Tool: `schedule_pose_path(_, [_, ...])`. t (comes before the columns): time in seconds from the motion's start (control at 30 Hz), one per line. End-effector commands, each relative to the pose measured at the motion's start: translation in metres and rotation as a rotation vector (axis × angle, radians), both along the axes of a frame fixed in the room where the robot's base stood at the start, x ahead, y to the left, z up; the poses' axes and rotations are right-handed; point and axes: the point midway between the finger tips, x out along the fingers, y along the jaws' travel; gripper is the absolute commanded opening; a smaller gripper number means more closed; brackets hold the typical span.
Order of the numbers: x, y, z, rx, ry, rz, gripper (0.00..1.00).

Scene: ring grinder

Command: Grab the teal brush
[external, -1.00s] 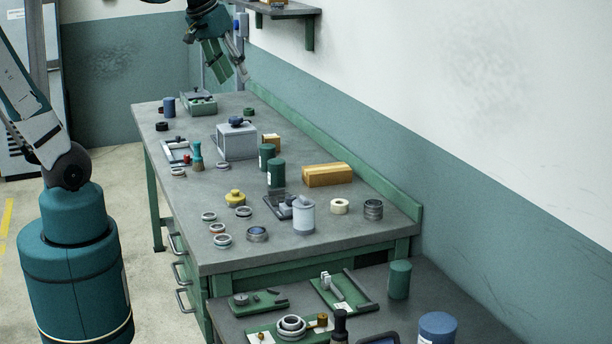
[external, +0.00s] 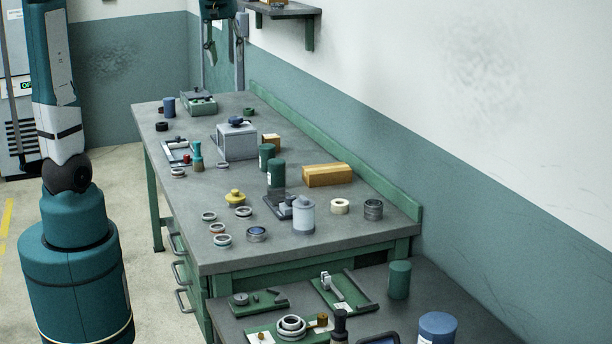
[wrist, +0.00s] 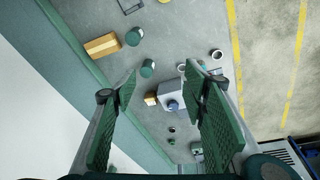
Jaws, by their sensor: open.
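The teal brush (external: 197,155) stands upright near the front edge of the long workbench, left of the grey box, with a teal handle and a tan lower part. In the external view my gripper (external: 222,45) is high at the top edge, beyond the bench's far end and well away from the brush.
A grey box with a blue knob (external: 237,141) stands right of the brush. A small tray (external: 177,152) with a red item is beside it at left, and rings (external: 178,172) lie in front. Green canisters (external: 276,173) and a cardboard box (external: 327,175) stand further right. A wall shelf (external: 285,10) hangs above.

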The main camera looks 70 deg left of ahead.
Motion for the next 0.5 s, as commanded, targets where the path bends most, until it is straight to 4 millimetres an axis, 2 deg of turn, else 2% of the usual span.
schedule_pose_path(0.03, [0.0, 0.017, -0.002, -0.008, 0.007, 0.033, 0.43])
schedule_pose_path(0.27, [-0.008, 0.085, -0.014, -0.052, 0.042, 0.179, 0.43])
schedule_pose_path(0.5, [-0.025, 0.155, -0.029, -0.096, 0.078, 0.33, 0.43])
